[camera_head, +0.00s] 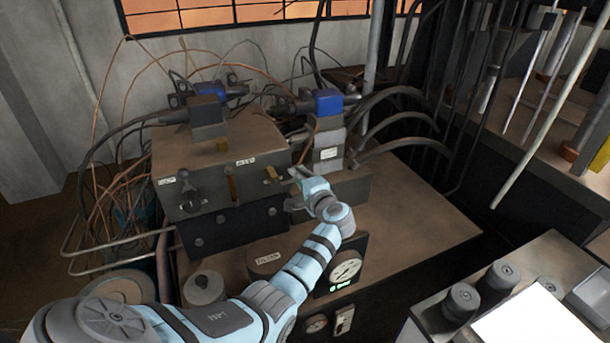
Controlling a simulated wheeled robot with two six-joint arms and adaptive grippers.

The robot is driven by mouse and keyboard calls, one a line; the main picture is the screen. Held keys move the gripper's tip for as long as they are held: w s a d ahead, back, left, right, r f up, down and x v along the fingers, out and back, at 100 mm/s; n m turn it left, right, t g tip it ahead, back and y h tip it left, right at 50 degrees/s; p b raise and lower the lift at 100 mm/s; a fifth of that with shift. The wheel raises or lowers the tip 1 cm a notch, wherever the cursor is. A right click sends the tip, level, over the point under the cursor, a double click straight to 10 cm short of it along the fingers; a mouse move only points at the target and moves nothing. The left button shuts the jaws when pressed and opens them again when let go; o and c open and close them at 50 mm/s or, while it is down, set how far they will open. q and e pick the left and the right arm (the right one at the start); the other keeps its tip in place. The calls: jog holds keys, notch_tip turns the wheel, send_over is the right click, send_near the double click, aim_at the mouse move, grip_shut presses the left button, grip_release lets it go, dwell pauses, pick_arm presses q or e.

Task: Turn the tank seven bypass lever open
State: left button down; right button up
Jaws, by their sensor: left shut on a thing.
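A brown valve block (215,140) stands on the bench at left centre. On its front are a dark lever (187,190) at the left, an upright brass lever (231,185) in the middle and a small brass lever (271,174) at the right end. The small labels are too blurred to read, so I cannot tell which lever is tank seven's bypass. My left gripper (294,174) is at the block's right end, shut, with its tips at the right brass lever. The fingers partly hide the contact. My right gripper is out of view.
Blue-capped units (327,102) with cables stand behind. A pressure gauge (345,266) with a green display is below my left wrist. The brown bench top (420,215) is clear to the right.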

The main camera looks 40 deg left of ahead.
pick_arm(q)
jog(key=shift+s+d+f, duration=0.1)
jog(key=shift+f, duration=0.35)
jog(key=c, duration=1.7)
grip_release()
jog(key=o, duration=0.4)
jog(key=shift+w, duration=0.2)
jog(key=shift+r, duration=0.1)
jog(key=v, duration=1.2)
jog(key=shift+d, duration=0.1)
jog(key=shift+w, duration=0.1)
